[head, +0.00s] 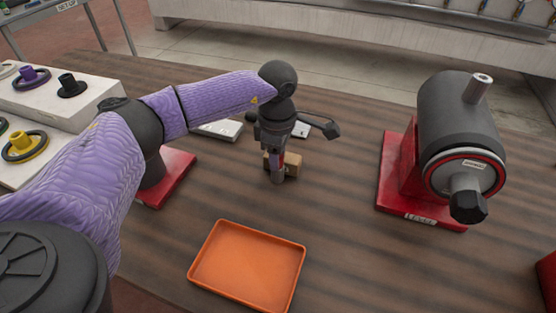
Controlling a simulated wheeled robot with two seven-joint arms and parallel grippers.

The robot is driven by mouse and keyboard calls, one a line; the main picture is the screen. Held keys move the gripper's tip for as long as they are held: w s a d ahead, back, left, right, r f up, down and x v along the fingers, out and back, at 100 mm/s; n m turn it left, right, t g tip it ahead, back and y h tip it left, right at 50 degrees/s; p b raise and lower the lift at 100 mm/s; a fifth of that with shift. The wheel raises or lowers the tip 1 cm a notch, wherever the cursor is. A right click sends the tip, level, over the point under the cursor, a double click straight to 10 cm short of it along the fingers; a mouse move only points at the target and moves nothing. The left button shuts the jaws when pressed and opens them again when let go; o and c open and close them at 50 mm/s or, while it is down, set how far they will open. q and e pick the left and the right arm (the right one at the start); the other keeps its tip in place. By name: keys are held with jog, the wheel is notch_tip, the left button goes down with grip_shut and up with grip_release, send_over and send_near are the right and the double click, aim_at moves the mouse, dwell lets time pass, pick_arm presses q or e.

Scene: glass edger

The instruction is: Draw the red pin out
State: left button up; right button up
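My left gripper (277,178) points down at the front of a small tan wooden block (293,161) on the table, left of the picture's middle line to the right. A small patch of red (279,159) shows at the fingers; it may be the red pin, but it is too small and too covered to be sure. The fingers and wrist hide much of the block's front. I cannot tell whether the fingers are open or shut on anything. My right gripper is out of view.
An orange tray (247,268) lies empty in front. A dark cylindrical machine on a red base (421,215) stands at right. Another red base (177,172) is partly behind my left arm. White boards with coloured knobs (98,92) lie at left. The table between tray and machine is clear.

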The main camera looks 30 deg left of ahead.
pick_arm(q)
grip_shut()
jog(key=shift+r, duration=0.1)
jog(key=shift+r+p, duration=0.5)
jog(key=shift+r, duration=0.15)
jog(key=shift+r+p, duration=2.1)
jog(key=shift+r, duration=0.45)
jog(key=shift+r, duration=0.1)
notch_tip(320, 180, up, 4)
jog(key=p, duration=0.3)
